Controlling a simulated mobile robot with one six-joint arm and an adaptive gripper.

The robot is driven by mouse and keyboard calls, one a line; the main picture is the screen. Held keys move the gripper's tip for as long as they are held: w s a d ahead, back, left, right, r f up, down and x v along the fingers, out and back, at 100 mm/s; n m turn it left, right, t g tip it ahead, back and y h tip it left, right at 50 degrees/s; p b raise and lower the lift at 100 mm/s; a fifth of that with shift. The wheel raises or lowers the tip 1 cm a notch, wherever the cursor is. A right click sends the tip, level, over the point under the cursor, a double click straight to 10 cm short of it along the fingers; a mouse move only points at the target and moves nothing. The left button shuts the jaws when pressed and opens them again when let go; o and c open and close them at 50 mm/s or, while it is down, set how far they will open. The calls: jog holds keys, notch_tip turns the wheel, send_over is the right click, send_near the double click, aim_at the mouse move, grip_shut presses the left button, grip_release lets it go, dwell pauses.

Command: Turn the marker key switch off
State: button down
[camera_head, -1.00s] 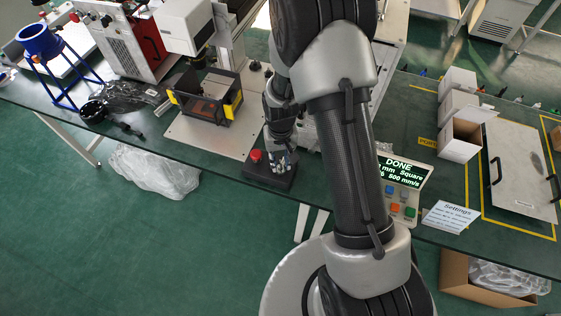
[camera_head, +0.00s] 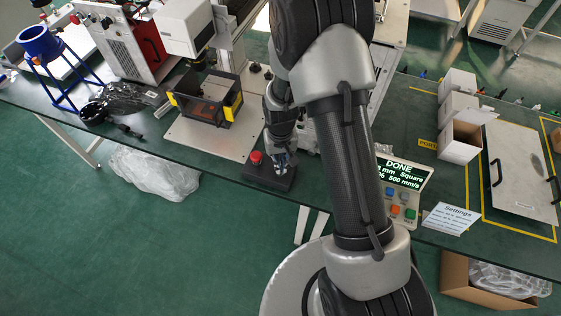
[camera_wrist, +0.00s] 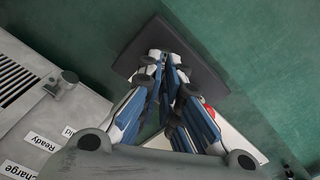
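The key switch sits on a dark box (camera_head: 288,182) at the table's front edge, with a red button (camera_head: 256,157) at its left end. My gripper (camera_head: 281,171) points down onto the box, right of the red button. In the wrist view, the box (camera_wrist: 192,42) lies tilted under my fingertips (camera_wrist: 165,66), and the red button (camera_wrist: 210,112) shows partly behind the right finger. The fingers come together in a narrow V over the box. They look shut on the key, which is hidden between the tips.
The marker enclosure (camera_head: 208,98) stands behind and left of the box. A control panel (camera_head: 404,185) right of my arm reads DONE, with a settings card (camera_head: 452,217) beside it. White boxes (camera_head: 460,138) and a panel with handles (camera_head: 520,170) are at the right.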

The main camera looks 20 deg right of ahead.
jog(key=shift+n, duration=0.4)
jog(key=n, duration=1)
jog(key=shift+n, duration=0.7)
jog(key=c, duration=1.8)
grip_release()
notch_tip(320, 180, up, 12)
